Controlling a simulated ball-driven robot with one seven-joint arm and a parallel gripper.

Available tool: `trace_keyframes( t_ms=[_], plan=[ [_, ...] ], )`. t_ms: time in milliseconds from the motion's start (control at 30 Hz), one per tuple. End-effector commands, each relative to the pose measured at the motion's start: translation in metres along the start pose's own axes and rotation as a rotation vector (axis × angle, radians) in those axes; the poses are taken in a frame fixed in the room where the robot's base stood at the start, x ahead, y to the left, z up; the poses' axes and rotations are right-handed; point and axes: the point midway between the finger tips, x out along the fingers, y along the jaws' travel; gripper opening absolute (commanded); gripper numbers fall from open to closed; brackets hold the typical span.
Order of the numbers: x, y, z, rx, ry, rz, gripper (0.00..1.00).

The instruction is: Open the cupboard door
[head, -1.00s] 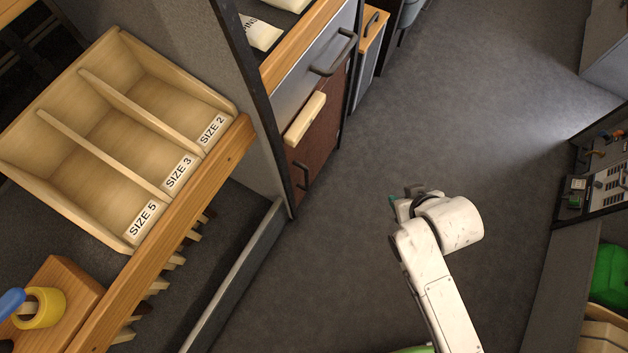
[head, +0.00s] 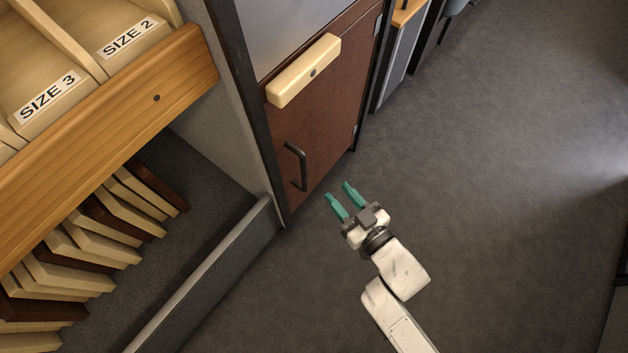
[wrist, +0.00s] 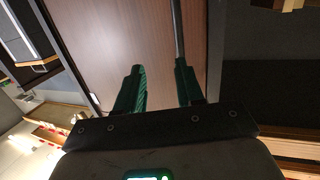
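The cupboard door (head: 325,130) is a reddish-brown panel and looks shut. Its dark bar handle (head: 296,166) is at the lower left of the panel in the head view. In the wrist view the fingers (wrist: 158,88) stand before the brown panel (wrist: 120,40); a thin dark bar shows beyond the right finger.
A grey drawer front (head: 285,35) is above the door. At left, a sorting tray (head: 50,100) sits above several upright wooden slats (head: 90,230). A low grey ledge (head: 200,275) runs near the door's lower left corner. The floor at right (head: 480,190) is clear.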

Motion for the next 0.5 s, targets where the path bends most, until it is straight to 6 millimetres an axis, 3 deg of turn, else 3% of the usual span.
trace_keyframes(
  t_ms=[33,100,333,500],
  plan=[
    [0.004,-0.009,0.018,0.000,0.030,-0.033,0.37],
    [0.005,-0.019,0.023,0.002,0.066,-0.071,0.37],
    [0.009,-0.032,0.026,0.006,0.116,-0.119,0.37],
    [0.029,-0.035,0.023,0.005,0.119,-0.121,0.37]
  ],
)
